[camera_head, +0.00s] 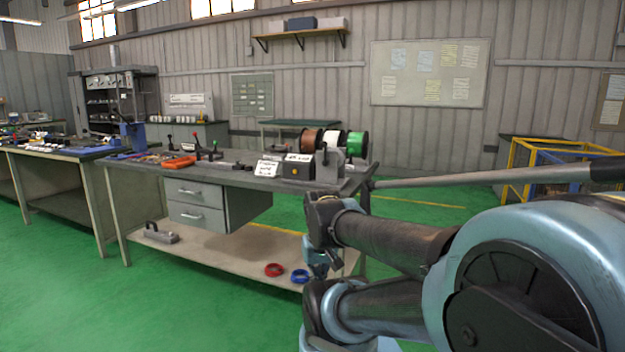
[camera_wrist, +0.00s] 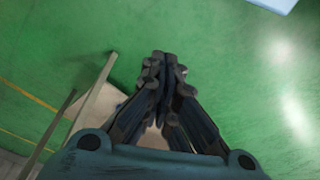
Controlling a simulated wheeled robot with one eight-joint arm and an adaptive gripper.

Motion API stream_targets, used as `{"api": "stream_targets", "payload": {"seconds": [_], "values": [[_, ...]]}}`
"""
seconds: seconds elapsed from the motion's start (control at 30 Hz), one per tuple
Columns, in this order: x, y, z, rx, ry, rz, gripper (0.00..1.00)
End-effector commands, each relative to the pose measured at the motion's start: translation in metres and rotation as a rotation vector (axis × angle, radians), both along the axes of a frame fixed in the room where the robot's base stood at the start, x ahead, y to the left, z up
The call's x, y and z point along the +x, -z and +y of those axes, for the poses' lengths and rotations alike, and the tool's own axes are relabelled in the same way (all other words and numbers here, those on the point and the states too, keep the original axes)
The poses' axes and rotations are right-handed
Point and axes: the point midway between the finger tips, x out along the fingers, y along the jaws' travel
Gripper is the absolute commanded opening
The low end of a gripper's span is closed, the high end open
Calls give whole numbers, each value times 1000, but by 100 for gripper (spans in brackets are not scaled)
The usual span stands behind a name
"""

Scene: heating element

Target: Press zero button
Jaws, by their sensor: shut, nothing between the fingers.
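A small dark box (camera_head: 297,168) with a yellow round button on its front and a pale display on top stands near the right end of the grey workbench (camera_head: 225,178). A white card (camera_head: 266,168) with writing too small to read stands left of it. I cannot tell which control is the zero button. My gripper (camera_head: 319,268) hangs pointing down by the right end of the bench, lower than its top and apart from the box. In the wrist view its fingers (camera_wrist: 162,62) are together and empty, above the green floor. The box is not in the wrist view.
Wire spools (camera_head: 333,142) stand behind the box. Orange trays (camera_head: 180,162) and tools lie farther left. A red ring (camera_head: 274,269) and a blue ring (camera_head: 300,276) lie on the lower shelf. A yellow-framed crate (camera_head: 555,165) stands right. The front floor is clear.

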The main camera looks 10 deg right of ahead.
Motion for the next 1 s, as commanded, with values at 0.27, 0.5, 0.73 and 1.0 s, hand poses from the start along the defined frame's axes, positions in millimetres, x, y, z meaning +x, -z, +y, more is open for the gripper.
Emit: {"api": "stream_targets", "payload": {"seconds": [0.27, 0.5, 0.73, 1.0], "values": [[0, 0, 0, 0, 0, 0, 0], [-6, -6, 0, -3, -8, -14, 0], [36, -35, -5, -63, -125, -66, 0], [128, -84, -11, -203, -382, -161, 0]]}}
